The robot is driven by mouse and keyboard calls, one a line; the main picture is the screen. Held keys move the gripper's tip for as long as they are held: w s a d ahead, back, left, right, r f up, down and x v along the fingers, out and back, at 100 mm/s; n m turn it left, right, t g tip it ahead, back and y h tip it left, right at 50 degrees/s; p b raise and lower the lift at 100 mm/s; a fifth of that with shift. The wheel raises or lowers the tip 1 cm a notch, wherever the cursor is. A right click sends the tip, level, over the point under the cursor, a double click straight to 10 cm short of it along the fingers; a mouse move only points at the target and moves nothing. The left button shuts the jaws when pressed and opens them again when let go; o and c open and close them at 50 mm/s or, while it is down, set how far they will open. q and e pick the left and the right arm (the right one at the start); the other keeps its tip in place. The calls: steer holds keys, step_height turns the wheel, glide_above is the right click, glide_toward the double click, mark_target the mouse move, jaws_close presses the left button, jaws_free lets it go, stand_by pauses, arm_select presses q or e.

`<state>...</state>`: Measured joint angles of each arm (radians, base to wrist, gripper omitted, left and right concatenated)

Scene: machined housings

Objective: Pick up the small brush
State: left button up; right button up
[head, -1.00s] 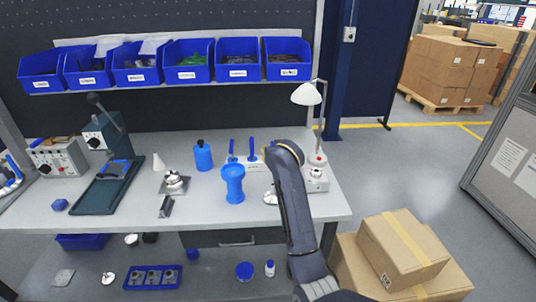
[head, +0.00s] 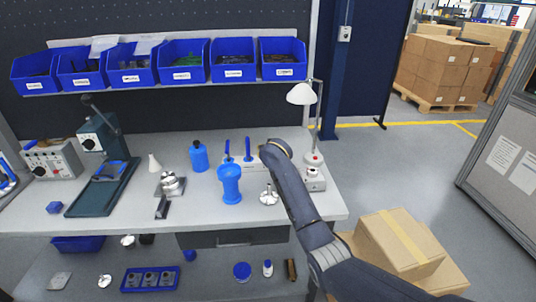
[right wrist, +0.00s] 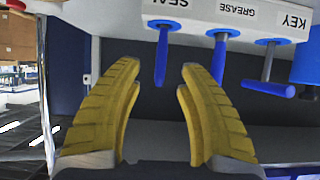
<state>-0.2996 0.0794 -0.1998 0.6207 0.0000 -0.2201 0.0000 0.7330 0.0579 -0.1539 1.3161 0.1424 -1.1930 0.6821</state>
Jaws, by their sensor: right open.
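A white holder (right wrist: 215,18) labelled SEAL, GREASE and KEY appears upside down at the top of the right wrist view. A blue-handled tool (right wrist: 219,58) stands at GREASE; I see no bristles, so I cannot confirm it is the small brush. Another blue handle (right wrist: 162,52) is at SEAL and a third (right wrist: 266,86) at KEY. In the head view two blue handles (head: 227,148) (head: 248,148) stand up from the holder. My right gripper (right wrist: 160,66) is open and empty, its yellow fingers spread around the line of the SEAL handle, apparently short of it. My left gripper is out of view.
A blue bottle (head: 229,186) stands before the holder, another blue bottle (head: 199,157) to its left. A small silver stand (head: 268,196) is beside my right arm. The white lamp (head: 301,94) rises close on the right. The front bench edge is mostly clear.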

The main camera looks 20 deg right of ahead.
steer(key=shift+r+x, duration=0.2)
steer(key=shift+x, duration=2.5)
jaws_close()
